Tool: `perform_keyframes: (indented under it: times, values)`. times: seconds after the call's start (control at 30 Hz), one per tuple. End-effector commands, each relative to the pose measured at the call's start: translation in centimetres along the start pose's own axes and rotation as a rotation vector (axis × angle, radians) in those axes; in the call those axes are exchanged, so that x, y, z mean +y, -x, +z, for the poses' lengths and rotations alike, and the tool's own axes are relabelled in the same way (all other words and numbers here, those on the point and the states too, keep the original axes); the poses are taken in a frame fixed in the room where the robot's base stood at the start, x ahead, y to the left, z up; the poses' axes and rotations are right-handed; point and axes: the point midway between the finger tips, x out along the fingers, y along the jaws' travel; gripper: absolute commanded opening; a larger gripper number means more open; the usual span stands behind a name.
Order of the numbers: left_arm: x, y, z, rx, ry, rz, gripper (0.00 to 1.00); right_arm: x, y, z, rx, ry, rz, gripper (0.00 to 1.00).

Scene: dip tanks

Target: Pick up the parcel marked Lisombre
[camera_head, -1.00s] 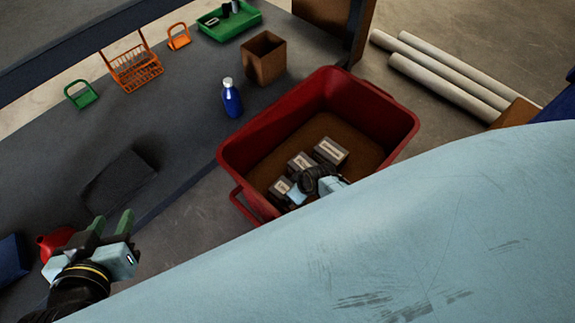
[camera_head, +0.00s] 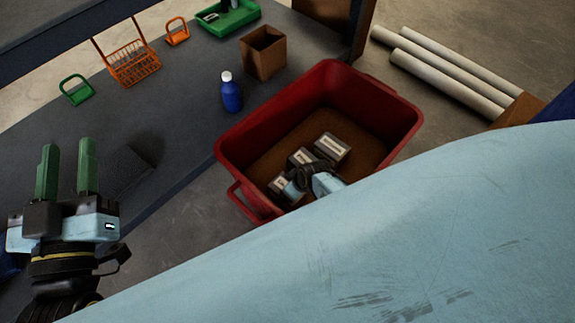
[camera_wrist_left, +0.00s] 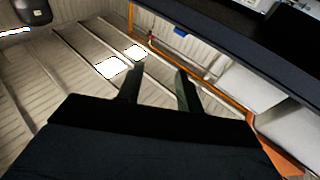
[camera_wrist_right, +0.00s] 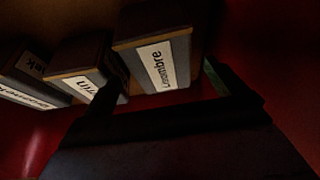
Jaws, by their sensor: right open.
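The parcel marked Lisombre (camera_wrist_right: 158,62) is a dark box with a white label, whose text appears turned over in the right wrist view. It is at the right end of a row of parcels in the red crate (camera_head: 240,148). My right gripper (camera_head: 300,182) is inside the crate, partly hidden by its own wrist. Its open fingers lie to either side of the Lisombre parcel in the right wrist view; contact cannot be told. In the head view the parcel labels are too small to read. My left gripper (camera_head: 67,168) is open and empty, fingers pointing up, at the left.
Other parcels (camera_wrist_right: 80,62) stand close beside the Lisombre one. A blue bottle (camera_head: 231,95), a brown box (camera_head: 263,53), a green tray (camera_head: 228,20) and an orange rack (camera_head: 133,68) stand on the dark bench. White pipes (camera_head: 445,70) lie beyond the crate.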

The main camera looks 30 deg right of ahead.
Motion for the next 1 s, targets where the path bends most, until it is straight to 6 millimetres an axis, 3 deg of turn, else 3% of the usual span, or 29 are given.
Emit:
perform_keyframes:
  times: [0.3, 0.5, 1.0]
  values:
    - [0.7, 0.7, -4.3, 0.312, 0.014, 0.019, 0.36, -0.1, -1.8, -0.3, 0.001, 0.001, 0.0, 0.96]
    - [0.8, 1.6, -5.6, 0.479, 0.014, 0.02, 0.36, -0.1, -3.2, -0.2, 0.001, 0.001, 0.0, 0.96]
    - [0.8, 2.2, -6.5, 0.562, 0.014, 0.021, 0.36, -0.2, -3.7, -0.3, 0.001, 0.001, 0.0, 0.96]
